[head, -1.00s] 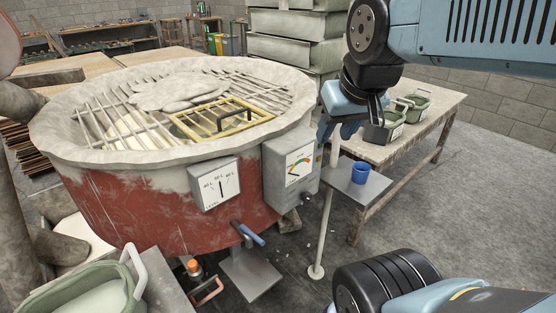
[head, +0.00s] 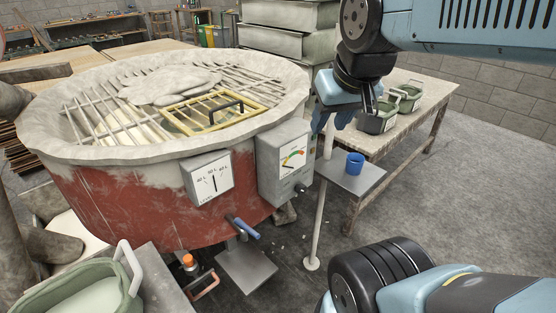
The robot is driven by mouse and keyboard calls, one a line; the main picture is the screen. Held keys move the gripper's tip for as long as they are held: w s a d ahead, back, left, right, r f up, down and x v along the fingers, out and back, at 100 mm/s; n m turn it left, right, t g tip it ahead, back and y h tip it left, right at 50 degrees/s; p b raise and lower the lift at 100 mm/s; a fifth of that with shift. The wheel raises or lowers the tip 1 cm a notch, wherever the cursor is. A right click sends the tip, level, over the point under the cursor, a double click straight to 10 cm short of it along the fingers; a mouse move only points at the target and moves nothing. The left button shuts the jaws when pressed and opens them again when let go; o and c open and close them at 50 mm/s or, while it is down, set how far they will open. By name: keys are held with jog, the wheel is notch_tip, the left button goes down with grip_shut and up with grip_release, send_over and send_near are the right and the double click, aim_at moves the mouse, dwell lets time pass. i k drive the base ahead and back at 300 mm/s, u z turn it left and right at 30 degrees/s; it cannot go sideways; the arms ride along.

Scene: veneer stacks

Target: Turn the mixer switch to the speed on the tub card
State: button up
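The mixer (head: 110,200) is a large red drum with a pale crusted rim. A grey control box (head: 270,175) on its right side carries a coloured dial (head: 292,160). A small dark knob (head: 301,188) sticks out low on the box.
A small grey shelf (head: 343,181) on a post holds a blue cup (head: 355,163), below my gripper. A blue-handled valve (head: 245,229) juts from the drum's front. Another green tub (head: 75,290) stands front left. Open floor lies at right.

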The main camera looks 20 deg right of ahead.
aim_at(301, 189)
jog(key=z, duration=0.15)
jog(key=k, duration=1.6)
jog(key=u, duration=0.45)
jog(key=i, duration=1)
jog(key=z, duration=0.1)
